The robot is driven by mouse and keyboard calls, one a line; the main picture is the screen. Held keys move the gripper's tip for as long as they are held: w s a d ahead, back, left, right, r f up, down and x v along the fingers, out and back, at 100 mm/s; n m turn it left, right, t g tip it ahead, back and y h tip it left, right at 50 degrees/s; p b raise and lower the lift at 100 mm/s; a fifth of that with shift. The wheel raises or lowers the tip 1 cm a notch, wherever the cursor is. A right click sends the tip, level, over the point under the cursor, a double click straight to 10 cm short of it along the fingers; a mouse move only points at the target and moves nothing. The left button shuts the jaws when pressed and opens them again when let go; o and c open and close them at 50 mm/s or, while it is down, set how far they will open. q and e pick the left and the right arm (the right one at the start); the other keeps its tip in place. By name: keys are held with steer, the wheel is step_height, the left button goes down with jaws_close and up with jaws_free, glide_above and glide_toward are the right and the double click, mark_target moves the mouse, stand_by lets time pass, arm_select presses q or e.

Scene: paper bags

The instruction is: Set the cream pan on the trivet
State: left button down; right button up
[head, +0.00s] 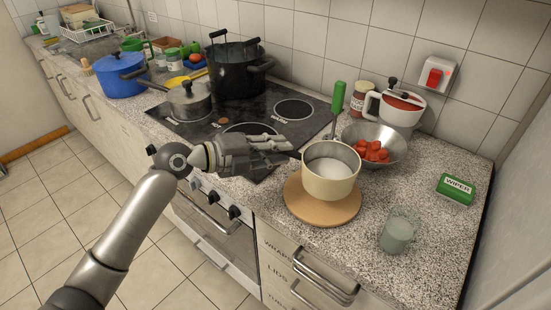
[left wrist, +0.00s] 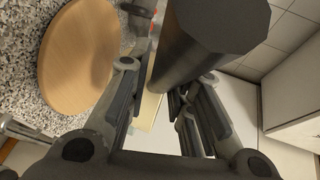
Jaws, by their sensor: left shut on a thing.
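The cream pan (head: 331,172) is upright, with its handle toward my left gripper (head: 285,150). That gripper is shut on the dark handle (left wrist: 210,45), which lies between its fingers in the left wrist view. The round wooden trivet (head: 322,207) lies on the counter below the pan in the head view, with its front part bare. It also shows in the left wrist view (left wrist: 78,55), with a wide bare face. I cannot tell for sure whether the pan's base touches it. My right gripper is not in view.
A metal bowl of red pieces (head: 373,156) stands close behind the pan. A greenish glass (head: 397,234) and a green wiper box (head: 455,189) are to the right. The black hob (head: 245,125) carries a grey pan and a black pot (head: 238,72).

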arm_select(q)
steer(key=f, duration=0.1)
steer(key=w+f+p, duration=0.1)
steer(key=f, duration=0.1)
steer(key=w+f+p, duration=0.1)
steer(key=f, duration=0.1)
steer(key=shift+a, duration=0.15)
steer(key=shift+f+b, duration=0.2)
steer(key=shift+b, duration=0.2)
steer(key=c, duration=1.3)
jaws_free()
steer(key=shift+s, duration=0.1)
